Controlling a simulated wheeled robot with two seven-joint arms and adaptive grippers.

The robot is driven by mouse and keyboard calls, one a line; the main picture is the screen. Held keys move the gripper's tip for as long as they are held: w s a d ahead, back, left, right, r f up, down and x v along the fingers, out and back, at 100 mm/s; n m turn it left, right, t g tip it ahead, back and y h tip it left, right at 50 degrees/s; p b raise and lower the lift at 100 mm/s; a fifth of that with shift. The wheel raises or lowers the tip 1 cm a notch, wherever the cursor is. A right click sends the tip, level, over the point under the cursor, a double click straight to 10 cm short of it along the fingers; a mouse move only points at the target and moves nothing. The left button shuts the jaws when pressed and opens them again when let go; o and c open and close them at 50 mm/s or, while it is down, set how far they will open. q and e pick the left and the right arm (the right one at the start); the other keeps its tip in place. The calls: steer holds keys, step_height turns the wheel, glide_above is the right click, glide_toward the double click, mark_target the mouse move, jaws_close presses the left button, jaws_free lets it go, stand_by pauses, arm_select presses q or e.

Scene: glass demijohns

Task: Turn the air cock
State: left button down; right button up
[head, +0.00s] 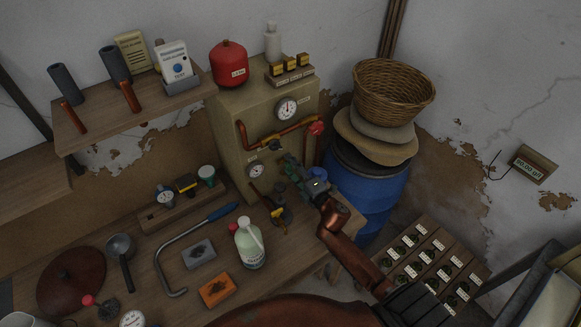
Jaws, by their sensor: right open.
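A beige panel box (228,130) stands on the bench, with a copper pipe (285,133) and two gauges on its front. A red handle (316,128) sits at the pipe's right end. A small brass valve fitting (281,214) is low in front of the box. No label shows which of these is the air cock. My right gripper (287,170) is open, its fingers beside the lower gauge (256,170), below the pipe and above the brass fitting. I cannot tell whether it touches anything. It hides part of the box's lower front. My left gripper is out of view.
A blue barrel (365,195) under a wicker basket (392,90) stands close on the right. A tray of bottles (478,272) is at lower right.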

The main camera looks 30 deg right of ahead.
steer(key=s, duration=1.2)
steer(key=shift+d, duration=0.4)
